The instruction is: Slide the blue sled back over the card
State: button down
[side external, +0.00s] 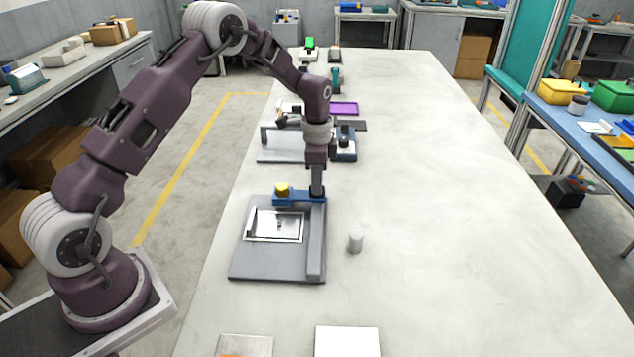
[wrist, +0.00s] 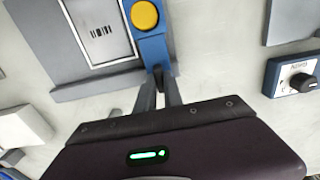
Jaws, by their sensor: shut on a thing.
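The blue sled (side external: 296,199) is a bar with a yellow knob (side external: 282,190), lying across the far end of a grey base plate (side external: 262,271). The card (side external: 275,228), pale with a dark picture and border, lies flat on the plate on the near side of the sled, uncovered. In the wrist view the card (wrist: 97,30) is left of the blue sled (wrist: 154,52). My gripper (side external: 317,194) points down at the sled's right end, above the rail. In the wrist view my gripper's fingers (wrist: 161,78) are closed at the sled's dark end tab.
A grey rail (side external: 315,254) runs along the plate's right side. A white block (side external: 347,341) lies at the near edge. Another grey fixture and a blue device (side external: 344,147) stand farther back. The table's right side is clear.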

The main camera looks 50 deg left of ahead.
jog(key=s+d, duration=1.3)
dwell(0.4)
jog(key=shift+d, duration=0.1)
jog(key=c, duration=1.7)
grip_release()
jog(key=shift+s, duration=0.1)
jog(key=shift+c, duration=0.2)
jog(key=shift+o, duration=1.4)
notch_tip(320, 180, up, 7)
jog(key=shift+r, duration=0.2)
